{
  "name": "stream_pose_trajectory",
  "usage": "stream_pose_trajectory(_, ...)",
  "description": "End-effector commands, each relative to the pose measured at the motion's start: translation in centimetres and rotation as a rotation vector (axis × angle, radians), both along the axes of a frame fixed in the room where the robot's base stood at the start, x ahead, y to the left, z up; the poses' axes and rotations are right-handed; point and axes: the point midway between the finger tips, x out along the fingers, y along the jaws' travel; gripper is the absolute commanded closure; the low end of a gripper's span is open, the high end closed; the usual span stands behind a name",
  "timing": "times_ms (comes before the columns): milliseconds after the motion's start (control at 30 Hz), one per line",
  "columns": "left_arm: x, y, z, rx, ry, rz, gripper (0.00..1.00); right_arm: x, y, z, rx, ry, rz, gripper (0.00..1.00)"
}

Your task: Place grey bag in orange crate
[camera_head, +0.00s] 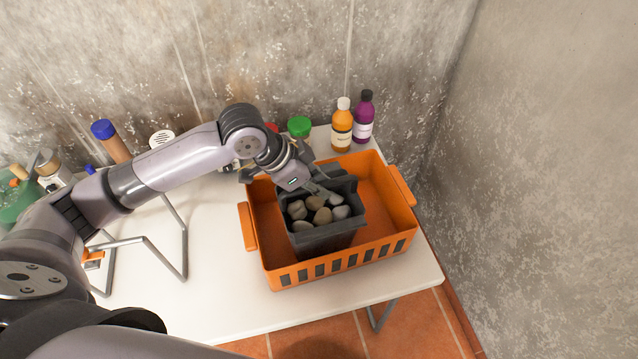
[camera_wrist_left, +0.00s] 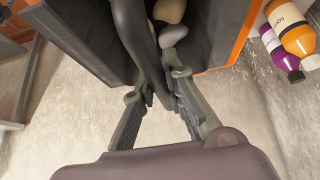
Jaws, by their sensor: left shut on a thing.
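The grey bag (camera_head: 320,236) is a dark, box-shaped open container filled with several rounded stones (camera_head: 318,211). It stands upright inside the orange crate (camera_head: 388,215), within its walls; I cannot tell whether its base touches the crate floor. My left gripper (camera_head: 320,190) reaches over the bag's back side. In the left wrist view, the left gripper (camera_wrist_left: 160,95) is shut on a dark strip of the bag (camera_wrist_left: 138,40), with stones (camera_wrist_left: 170,14) beyond. The gripper partly hides the bag's back rim. My right gripper is not in view.
The crate stands on a white table (camera_head: 215,285) against walls. Behind it are an orange bottle (camera_head: 341,130), a purple bottle (camera_head: 363,122) and a green-capped jar (camera_head: 299,128). More containers line the back left. The table's front left is clear.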

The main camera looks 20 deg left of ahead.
Motion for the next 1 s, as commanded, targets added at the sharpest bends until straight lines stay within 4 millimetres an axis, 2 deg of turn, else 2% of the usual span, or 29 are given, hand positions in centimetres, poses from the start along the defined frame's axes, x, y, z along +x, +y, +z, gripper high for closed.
stream_pose_trajectory(267,0.04,-0.04,-0.11,-0.002,-0.001,0.0,1.0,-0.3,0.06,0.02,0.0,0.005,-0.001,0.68)
stream_pose_trajectory(300,0.0,-0.01,-0.23,-0.001,0.001,-0.001,0.86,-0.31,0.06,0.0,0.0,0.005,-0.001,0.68)
stream_pose_trajectory(567,0.0,-0.02,-0.21,0.0,0.0,0.0,0.69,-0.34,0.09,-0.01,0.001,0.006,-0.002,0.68)
stream_pose_trajectory(867,0.02,-0.01,-0.13,0.0,0.0,0.0,0.68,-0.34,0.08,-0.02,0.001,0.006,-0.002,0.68)
stream_pose_trajectory(1000,-0.15,0.41,0.71,0.002,-0.002,0.001,0.68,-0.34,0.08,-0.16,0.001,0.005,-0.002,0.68)
